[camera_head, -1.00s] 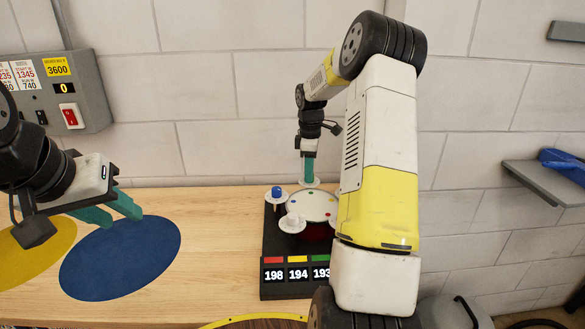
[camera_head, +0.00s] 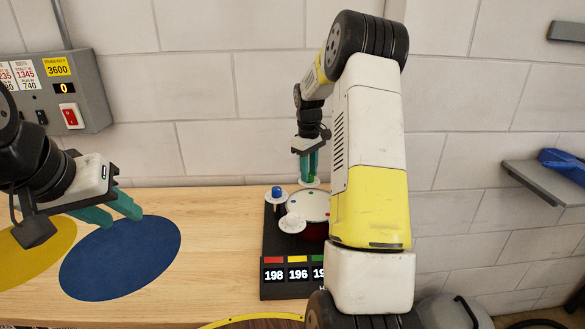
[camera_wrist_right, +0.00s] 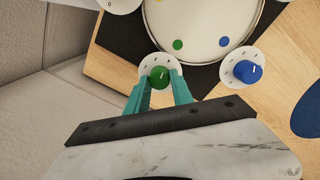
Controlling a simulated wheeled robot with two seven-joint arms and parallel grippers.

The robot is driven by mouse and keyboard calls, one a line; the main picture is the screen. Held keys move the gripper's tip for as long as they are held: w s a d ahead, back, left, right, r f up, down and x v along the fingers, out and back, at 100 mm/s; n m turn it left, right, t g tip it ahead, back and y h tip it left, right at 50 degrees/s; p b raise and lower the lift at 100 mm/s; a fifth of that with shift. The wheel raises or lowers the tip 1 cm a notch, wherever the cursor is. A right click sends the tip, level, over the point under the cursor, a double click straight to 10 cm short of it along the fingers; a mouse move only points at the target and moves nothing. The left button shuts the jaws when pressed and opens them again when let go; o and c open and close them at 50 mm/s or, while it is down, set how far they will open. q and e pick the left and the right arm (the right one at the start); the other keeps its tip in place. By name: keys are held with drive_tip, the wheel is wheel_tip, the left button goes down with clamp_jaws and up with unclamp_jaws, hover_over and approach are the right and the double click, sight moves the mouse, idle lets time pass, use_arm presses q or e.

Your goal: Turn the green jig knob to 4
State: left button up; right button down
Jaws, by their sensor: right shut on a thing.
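The green jig knob (camera_wrist_right: 159,77) sits on a white numbered dial at the edge of the drum jig. My right gripper (camera_wrist_right: 163,88) has its two teal fingers on either side of the knob and is shut on it. In the head view the right gripper (camera_head: 309,177) points down at the back of the jig (camera_head: 270,240), and my right arm covers the jig's right side. The white marker line on the knob is visible, but the dial numbers are too small to read. My left gripper (camera_head: 118,212) is open and empty over the bench at left.
A blue knob (camera_wrist_right: 247,71) and a white knob (camera_head: 292,222) stand around the drum (camera_wrist_right: 205,25). Displays (camera_head: 298,275) read 198 and 196; the third is partly hidden. A grey switch box (camera_head: 80,95) is at the left wall. A blue disc (camera_head: 120,258) lies on the bench.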

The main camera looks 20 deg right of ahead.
drive_tip(key=shift+w+m, duration=0.1)
drive_tip(key=shift+m, duration=1)
drive_tip(key=shift+r, duration=0.1)
drive_tip(key=c, duration=1.1)
unclamp_jaws()
wheel_tip(320, 180, up, 6)
drive_tip(key=shift+a+r, duration=0.15)
drive_tip(key=shift+r, duration=0.7)
